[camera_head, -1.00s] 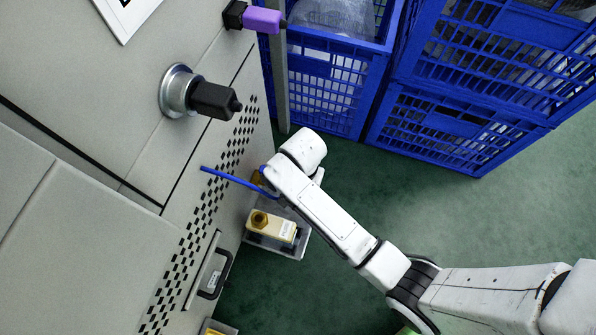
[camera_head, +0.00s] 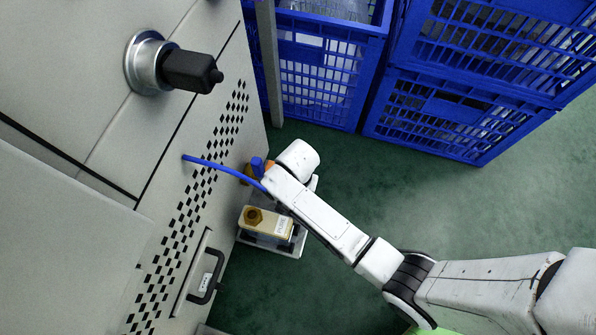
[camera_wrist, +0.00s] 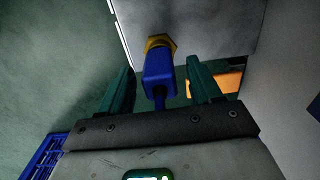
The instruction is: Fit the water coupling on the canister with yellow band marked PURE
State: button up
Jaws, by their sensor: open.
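A canister (camera_head: 266,223) with a pale yellow top and brass hex fitting (camera_head: 254,215) stands low beside the panel; the small lettering on its white label (camera_head: 284,226) looks like PURE. The blue coupling (camera_wrist: 159,72) sits between my gripper's (camera_wrist: 160,68) two green fingers in the wrist view. Gaps show beside the coupling, so the fingers are open. Its far end meets a brass hex fitting (camera_wrist: 160,42); I cannot tell whether it is fully seated. The coupling's blue hose (camera_head: 222,168) runs from the panel. My wrist hides most of this area in the head view.
The grey panel (camera_head: 90,90) fills the left, with a black-capped metal connector (camera_head: 150,64) and black handle (camera_head: 208,280) sticking out. Blue crates (camera_head: 430,120) stand behind at right. An orange part (camera_wrist: 216,82) lies near my right finger. Green floor (camera_head: 400,200) is clear.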

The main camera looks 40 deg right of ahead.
jog(key=shift+c, duration=0.3)
jog(key=c, duration=1.1)
jog(key=shift+r+p, duration=1.6)
jog(key=shift+p, duration=0.45)
jog(key=shift+r+p, duration=1.05)
jog(key=shift+p, duration=0.2)
